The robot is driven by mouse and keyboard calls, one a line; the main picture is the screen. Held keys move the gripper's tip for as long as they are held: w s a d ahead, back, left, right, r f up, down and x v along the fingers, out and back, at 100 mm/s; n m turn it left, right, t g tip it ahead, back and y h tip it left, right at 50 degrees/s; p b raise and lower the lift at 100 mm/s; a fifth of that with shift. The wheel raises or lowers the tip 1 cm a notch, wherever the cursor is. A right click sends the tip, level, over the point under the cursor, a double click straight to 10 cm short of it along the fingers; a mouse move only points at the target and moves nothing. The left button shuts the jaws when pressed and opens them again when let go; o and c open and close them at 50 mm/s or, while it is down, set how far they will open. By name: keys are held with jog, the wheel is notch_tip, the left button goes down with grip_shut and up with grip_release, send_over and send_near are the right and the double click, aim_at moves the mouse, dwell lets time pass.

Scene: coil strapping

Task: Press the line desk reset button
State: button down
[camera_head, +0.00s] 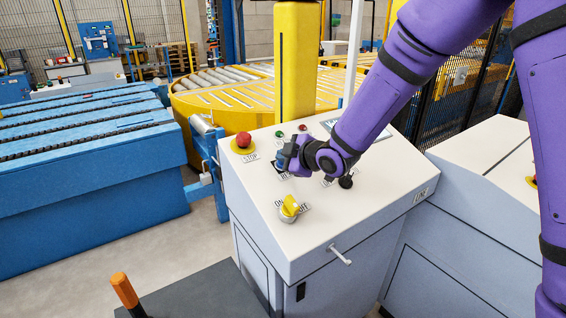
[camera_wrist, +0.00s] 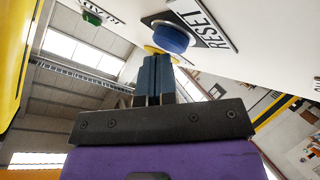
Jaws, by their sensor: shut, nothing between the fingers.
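The line desk (camera_head: 255,205) is a white sloped panel on a grey cabinet.
A red stop button (camera_head: 243,140) on a yellow base is left of my gripper. A yellow rotary switch (camera_head: 290,205) is nearer the front. Small green (camera_head: 279,134) and red lamps and a screen (camera_head: 378,137) are behind. A yellow post (camera_head: 296,65) rises behind the desk.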

jog(key=shift+f, duration=0.25)
jog(key=shift+r, duration=0.1)
dwell(0.5)
jog(key=shift+s+d+r, duration=0.15)
jog(key=shift+s+r, duration=0.05)
jog(key=shift+r, duration=0.55)
jog(key=shift+s+d+r, duration=0.15)
jog(key=shift+s+r, duration=0.1)
jog(key=shift+r, duration=0.55)
jog(key=shift+s+d+r, duration=0.2)
jog(key=shift+s+r, duration=0.05)
jog(key=shift+r, duration=0.5)
jog(key=shift+s+d+r, duration=0.15)
jog(key=shift+s+r, duration=0.1)
jog(key=shift+r, duration=0.55)
